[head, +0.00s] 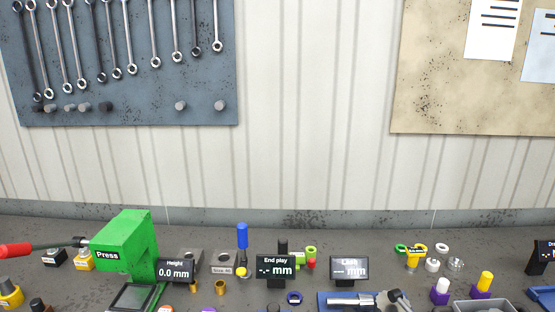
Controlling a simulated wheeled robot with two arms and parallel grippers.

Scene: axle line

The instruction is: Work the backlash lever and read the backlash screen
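A small black screen (349,268) stands at the lower middle right. Its label is small and seems to read "Lash", with dashes and "mm" in place of a number. Just below it a blue fixture (330,302) holds a silver shaft (352,301), cut off by the bottom edge. A dark-tipped rod (396,296) rises at the right of this fixture; I cannot tell whether it is the backlash lever. Neither of my grippers is in view.
A green press (125,241) with a red-handled lever (16,250) stands at left beside a Height screen (175,270) reading 0.0 mm. An End play screen (276,267) shows dashes, with a blue-topped lever (242,237) nearby. Small parts crowd the bench; its back strip is clear.

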